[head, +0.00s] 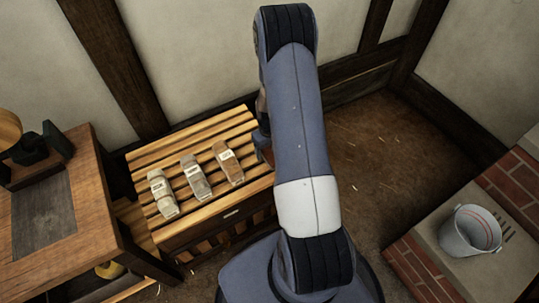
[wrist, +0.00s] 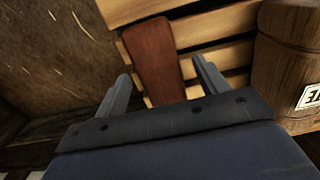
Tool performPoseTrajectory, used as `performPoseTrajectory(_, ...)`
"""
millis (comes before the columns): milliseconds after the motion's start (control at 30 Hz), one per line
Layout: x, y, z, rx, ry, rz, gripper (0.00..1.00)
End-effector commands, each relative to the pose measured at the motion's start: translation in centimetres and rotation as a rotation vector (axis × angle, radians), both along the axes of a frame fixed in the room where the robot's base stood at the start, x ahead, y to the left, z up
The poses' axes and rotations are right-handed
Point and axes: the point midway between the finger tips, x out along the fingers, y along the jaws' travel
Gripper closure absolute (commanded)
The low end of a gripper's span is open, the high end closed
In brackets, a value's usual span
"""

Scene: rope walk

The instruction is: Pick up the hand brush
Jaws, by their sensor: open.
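The hand brush (wrist: 152,52) shows in the wrist view as a flat reddish-brown wooden piece, wider at the top, lying on the slats. My gripper (wrist: 161,70) is open, with one finger on each side of its lower part. I cannot tell whether the fingers touch it. Its lower end is hidden behind my gripper.
The slatted wooden top (head: 188,142) holds three labelled blocks or bottles: pale (head: 162,194), grey (head: 195,178) and brown (head: 228,163). The brown one is close right in the wrist view (wrist: 285,70). A workbench (head: 95,180) stands left; a bucket (head: 470,232) sits on a brick-edged ledge right.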

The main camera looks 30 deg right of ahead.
Motion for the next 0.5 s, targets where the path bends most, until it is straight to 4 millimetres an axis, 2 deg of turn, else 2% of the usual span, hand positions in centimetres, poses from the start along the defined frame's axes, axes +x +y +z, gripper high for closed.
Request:
performPoseTrajectory(33, -0.1, 0.0, -1.2, 0.001, 0.003, 0.0, 0.31)
performPoseTrajectory(133, 0.0, 0.0, -2.2, 0.0, 0.001, 0.0, 0.31)
performPoseTrajectory(367, 0.0, 0.0, -2.3, 0.0, -0.001, 0.0, 0.31)
performPoseTrajectory(500, 0.0, 0.0, -2.3, 0.0, -0.001, 0.0, 0.42)
